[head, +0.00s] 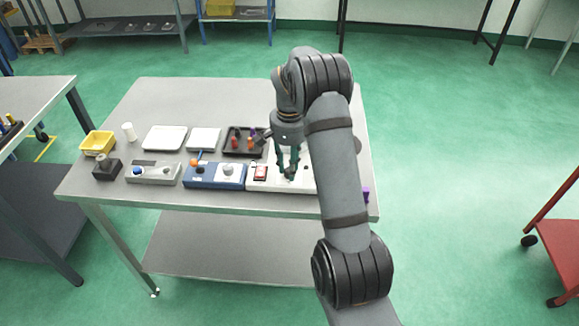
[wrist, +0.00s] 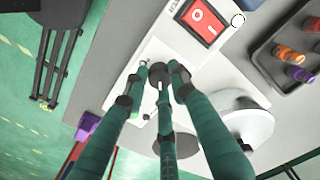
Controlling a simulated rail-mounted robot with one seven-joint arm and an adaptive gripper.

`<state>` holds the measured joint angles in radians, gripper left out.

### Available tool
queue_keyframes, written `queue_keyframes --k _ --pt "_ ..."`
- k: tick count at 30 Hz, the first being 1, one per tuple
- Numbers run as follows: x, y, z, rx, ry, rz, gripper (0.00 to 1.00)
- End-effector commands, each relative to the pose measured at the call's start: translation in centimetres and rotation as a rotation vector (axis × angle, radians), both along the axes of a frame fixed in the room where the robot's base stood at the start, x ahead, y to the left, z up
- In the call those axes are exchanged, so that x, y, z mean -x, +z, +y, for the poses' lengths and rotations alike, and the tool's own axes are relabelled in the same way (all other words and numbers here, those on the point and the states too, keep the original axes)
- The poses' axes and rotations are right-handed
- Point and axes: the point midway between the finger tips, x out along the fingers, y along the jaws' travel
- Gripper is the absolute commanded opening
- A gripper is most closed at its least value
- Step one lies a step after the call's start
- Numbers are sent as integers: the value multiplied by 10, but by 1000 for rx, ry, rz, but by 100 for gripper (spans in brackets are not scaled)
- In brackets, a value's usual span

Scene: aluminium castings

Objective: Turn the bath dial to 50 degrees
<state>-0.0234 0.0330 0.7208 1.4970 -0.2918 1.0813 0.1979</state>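My gripper (head: 289,172) is over the white unit (head: 262,185) at the table's front right, fingers pointing down. In the wrist view its teal fingers (wrist: 159,74) converge on the white panel (wrist: 160,45), near a red rocker switch (wrist: 203,20). The red switch also shows in the head view (head: 260,173). I cannot read a degree scale or a pointer in either view. The blue unit (head: 205,182) to the left carries a pale knob (head: 225,170).
On the grey table (head: 120,195) stand a grey unit (head: 152,174), a black block with a knob (head: 106,169), a yellow bin (head: 97,143), white plates (head: 164,138) and a dark tray (head: 243,142) with coloured pieces. A purple item (head: 366,194) lies at the right edge.

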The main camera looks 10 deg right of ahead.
Motion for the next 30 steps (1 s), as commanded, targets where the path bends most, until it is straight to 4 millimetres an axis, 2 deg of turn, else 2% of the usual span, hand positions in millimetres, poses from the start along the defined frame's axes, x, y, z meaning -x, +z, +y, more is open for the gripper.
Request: queue_keyframes --k 9,20,23,30 --pt "0 0 0 0 1 0 44" --pt "-1 5 0 0 2 -2 45" --pt "-2 18 0 1 2 -5 45" --pt "-2 69 0 0 2 -7 45"
